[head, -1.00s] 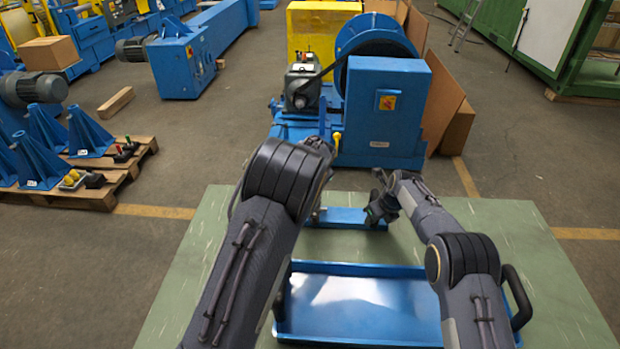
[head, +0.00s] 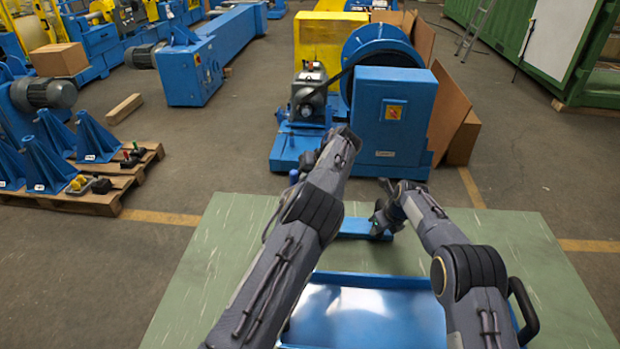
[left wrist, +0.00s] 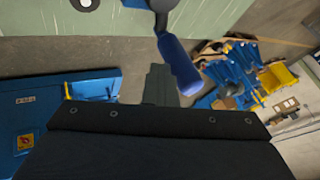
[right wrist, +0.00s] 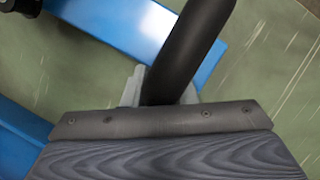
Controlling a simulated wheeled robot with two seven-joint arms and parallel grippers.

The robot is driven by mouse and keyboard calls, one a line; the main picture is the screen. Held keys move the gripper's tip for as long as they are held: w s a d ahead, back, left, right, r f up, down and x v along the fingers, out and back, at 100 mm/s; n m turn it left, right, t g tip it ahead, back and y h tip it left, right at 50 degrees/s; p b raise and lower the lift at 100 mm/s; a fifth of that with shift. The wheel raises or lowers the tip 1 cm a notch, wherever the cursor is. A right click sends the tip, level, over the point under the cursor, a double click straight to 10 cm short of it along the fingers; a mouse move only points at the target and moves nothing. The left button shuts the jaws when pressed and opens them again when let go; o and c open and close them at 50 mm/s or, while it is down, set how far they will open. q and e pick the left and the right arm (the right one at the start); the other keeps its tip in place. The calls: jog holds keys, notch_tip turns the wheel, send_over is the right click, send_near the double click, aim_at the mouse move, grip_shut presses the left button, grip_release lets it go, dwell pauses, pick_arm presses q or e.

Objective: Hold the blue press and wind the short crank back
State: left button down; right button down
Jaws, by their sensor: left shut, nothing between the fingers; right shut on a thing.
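A blue handle grip on a short metal arm, which looks like the crank, shows in the left wrist view (left wrist: 180,66) and just left of my left forearm in the head view (head: 294,176). My left gripper (head: 311,160) is shut and empty. Its fingers (left wrist: 160,85) are close beside the grip; I cannot tell whether they touch. My right gripper (head: 381,217) is shut on a black bar-like handle (right wrist: 190,45) above a blue base (head: 362,229). Which part is the press is not clear, and my left arm hides much of the mechanism.
A blue tray (head: 350,281) lies in front on the green table (head: 230,235). Beyond the table stands a blue machine (head: 392,120) with a drum and motor. A pallet (head: 100,200) with blue brackets is on the floor at left. The table's left side is clear.

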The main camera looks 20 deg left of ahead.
aim_at(295, 173)
jog(key=shift+w+d, duration=0.1)
jog(key=shift+d, duration=0.05)
pick_arm(q)
jog(key=shift+s+a, duration=0.2)
jog(key=shift+a, duration=0.65)
jog(key=shift+s+a, duration=0.15)
jog(key=shift+a, duration=0.65)
jog(key=shift+s+a, duration=0.25)
jog(key=shift+a, duration=0.05)
dwell(3.4)
jog(key=shift+d+r, duration=0.1)
dwell(0.8)
jog(key=v, duration=1.1)
jog(key=shift+d+r, duration=0.2)
jog(key=shift+r, duration=0.15)
pick_arm(e)
jog(key=c, duration=1.1)
grip_release()
